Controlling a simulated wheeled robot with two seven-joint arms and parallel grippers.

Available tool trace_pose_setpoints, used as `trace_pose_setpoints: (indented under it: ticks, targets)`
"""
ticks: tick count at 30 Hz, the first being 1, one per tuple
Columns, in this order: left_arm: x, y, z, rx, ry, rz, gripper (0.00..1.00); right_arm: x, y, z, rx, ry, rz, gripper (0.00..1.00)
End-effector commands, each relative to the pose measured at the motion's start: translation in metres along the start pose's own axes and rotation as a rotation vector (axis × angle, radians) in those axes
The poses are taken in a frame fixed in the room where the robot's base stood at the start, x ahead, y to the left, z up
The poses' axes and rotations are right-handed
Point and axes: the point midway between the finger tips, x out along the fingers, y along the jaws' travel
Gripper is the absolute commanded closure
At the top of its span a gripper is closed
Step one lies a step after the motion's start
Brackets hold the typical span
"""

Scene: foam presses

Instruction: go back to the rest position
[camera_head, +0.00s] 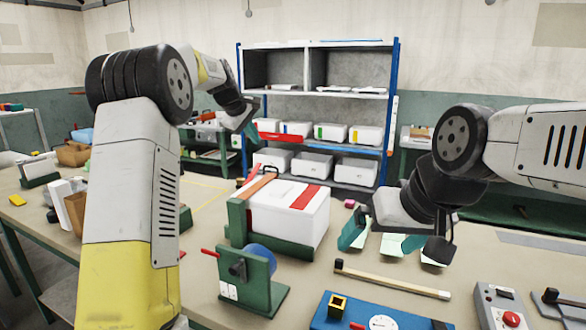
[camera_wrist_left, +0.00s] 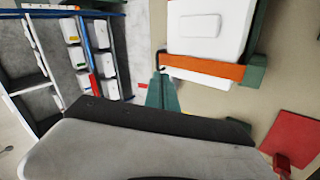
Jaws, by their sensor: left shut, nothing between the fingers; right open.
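My left gripper (camera_head: 243,112) is raised in front of the shelf, with its teal fingers shut and empty. In the left wrist view its closed fingertips (camera_wrist_left: 161,92) appear beside the white block's holder. My right gripper (camera_head: 383,238) hangs low over the right part of the table, fingers spread and empty. A white block (camera_head: 280,208) with a red strip sits in a green frame (camera_head: 238,222) with an orange bar (camera_head: 256,184). The block also shows at the top of the left wrist view (camera_wrist_left: 208,50). Neither gripper holds it.
A green stand with a blue roll (camera_head: 261,258) is in front of the block. A wooden stick (camera_head: 390,279), a blue gauge box (camera_head: 355,318) and a red-button box (camera_head: 497,300) lie front right. A shelf (camera_head: 318,93) with white bins stands behind. Pale green sheets (camera_head: 392,244) lie near my right gripper.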

Motion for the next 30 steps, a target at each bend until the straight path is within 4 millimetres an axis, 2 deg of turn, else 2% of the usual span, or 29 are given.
trace_pose_setpoints:
  ticks: [1,6,11,15,20,24,30]
  targets:
    - [-0.022,-0.007,0.009,0.039,0.000,-0.002,1.00,0.000,0.000,0.000,0.000,0.000,0.000,0.00]
    - [-0.081,-0.038,0.042,0.189,-0.005,-0.019,1.00,0.000,0.000,0.000,0.000,0.000,0.000,0.00]
    - [-0.129,-0.079,0.079,0.335,-0.013,-0.036,1.00,0.000,0.000,0.000,0.000,0.000,0.000,0.00]
    - [-0.164,-0.120,0.115,0.467,-0.020,-0.050,1.00,0.000,0.000,0.000,0.000,0.000,0.000,0.00]
    - [-0.194,-0.174,0.158,0.622,-0.028,-0.069,1.00,0.000,0.000,0.000,0.000,0.000,0.000,0.00]
    - [-0.211,-0.226,0.196,0.760,-0.035,-0.086,1.00,0.000,0.000,0.000,0.000,0.000,0.000,0.00]
    - [-0.220,-0.290,0.238,0.921,-0.046,-0.110,1.00,0.000,0.000,0.000,0.000,0.000,0.000,0.00]
